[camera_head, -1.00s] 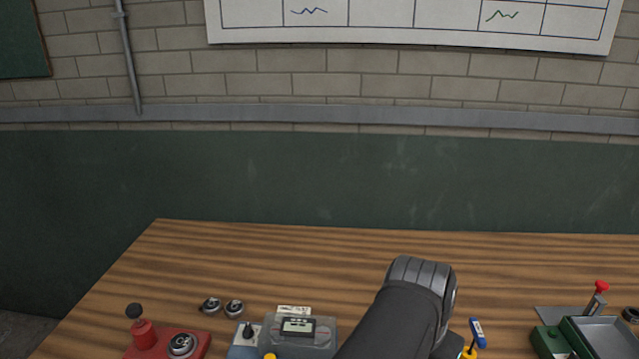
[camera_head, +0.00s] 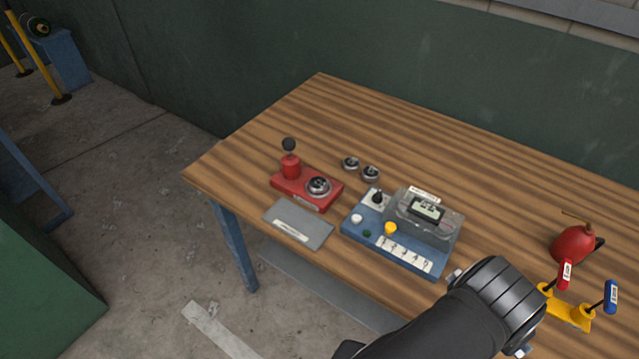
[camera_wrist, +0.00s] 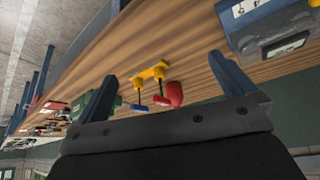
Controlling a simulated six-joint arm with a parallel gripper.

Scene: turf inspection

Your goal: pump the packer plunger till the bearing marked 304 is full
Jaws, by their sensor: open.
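The packer (camera_head: 307,190) is a red base on the left part of the bench, with a red post and a black-knobbed plunger (camera_head: 289,146) standing up. A round metal bearing (camera_head: 318,186) sits on the base beside the post. Two loose bearings (camera_head: 351,163) (camera_head: 370,173) lie just behind it. Their markings are too small to read, so I cannot tell which is 304. My gripper (camera_wrist: 162,68) is open and empty in the wrist view, its two blue fingers apart. In the head view my arm hides it, right of the packer.
A grey plate (camera_head: 300,224) lies in front of the packer. A blue tester (camera_head: 400,245) with a display and knobs stands between packer and arm. A red oil can (camera_head: 572,244) and a yellow stand (camera_head: 567,308) with red and blue handles are at right. The bench's back is clear.

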